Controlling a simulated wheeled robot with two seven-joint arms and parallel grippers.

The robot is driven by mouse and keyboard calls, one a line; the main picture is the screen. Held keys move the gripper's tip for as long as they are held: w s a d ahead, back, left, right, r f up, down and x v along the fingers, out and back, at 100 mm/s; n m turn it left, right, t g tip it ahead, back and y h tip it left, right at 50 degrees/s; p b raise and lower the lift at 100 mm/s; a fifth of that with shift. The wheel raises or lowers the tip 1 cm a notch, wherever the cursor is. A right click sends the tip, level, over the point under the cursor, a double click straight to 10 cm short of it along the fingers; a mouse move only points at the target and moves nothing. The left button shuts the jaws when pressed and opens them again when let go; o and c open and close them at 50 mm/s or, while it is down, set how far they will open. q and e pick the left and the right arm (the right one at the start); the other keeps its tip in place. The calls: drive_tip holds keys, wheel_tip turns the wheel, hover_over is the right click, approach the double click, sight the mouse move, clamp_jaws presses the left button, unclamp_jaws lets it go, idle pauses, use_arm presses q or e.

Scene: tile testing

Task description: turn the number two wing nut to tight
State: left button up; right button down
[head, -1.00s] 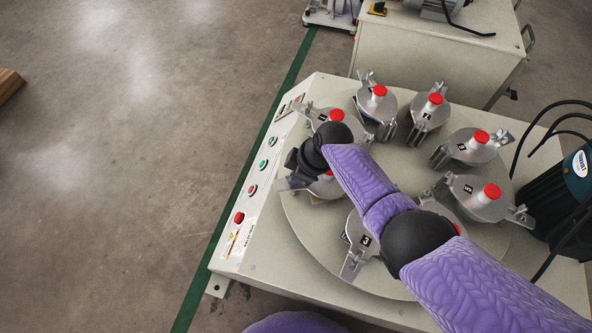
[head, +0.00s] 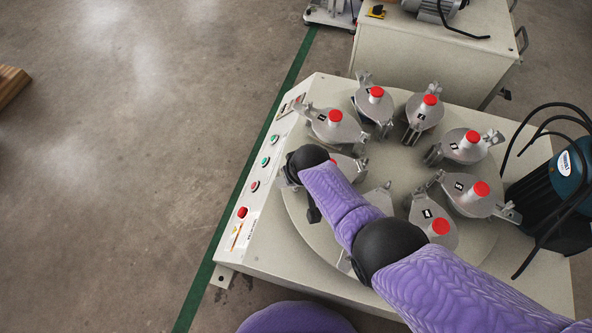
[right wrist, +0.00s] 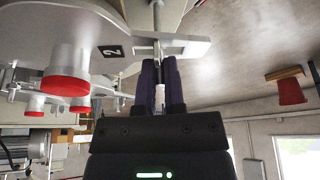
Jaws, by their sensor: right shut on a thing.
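My right gripper (right wrist: 160,90) is shut on a thin metal part, apparently the number two wing nut (right wrist: 158,48), at the edge of a grey fixture plate. A black "2" label (right wrist: 111,51) lies just left of it. In the head view the number two fixture (head: 349,164) is partly covered by my right wrist, so its wing nut and my right fingertips cannot be made out there. How far the nut is turned I cannot tell. My left gripper is not in view.
Several similar fixtures with red caps, such as the number six one (head: 466,147), ring the round turntable (head: 395,175). A control strip with buttons (head: 243,212) runs along the left edge. A blue motor with black cables (head: 570,180) stands at right.

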drive_tip(key=shift+m+h, duration=0.4)
drive_tip(key=shift+m, duration=0.7)
drive_tip(key=c, duration=0.7)
unclamp_jaws()
use_arm(q)
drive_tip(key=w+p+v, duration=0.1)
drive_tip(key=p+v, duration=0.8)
drive_tip(key=p, duration=0.1)
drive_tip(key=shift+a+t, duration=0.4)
use_arm(e)
drive_tip(key=v, duration=1)
drive_tip(key=shift+s+a+f, duration=0.1)
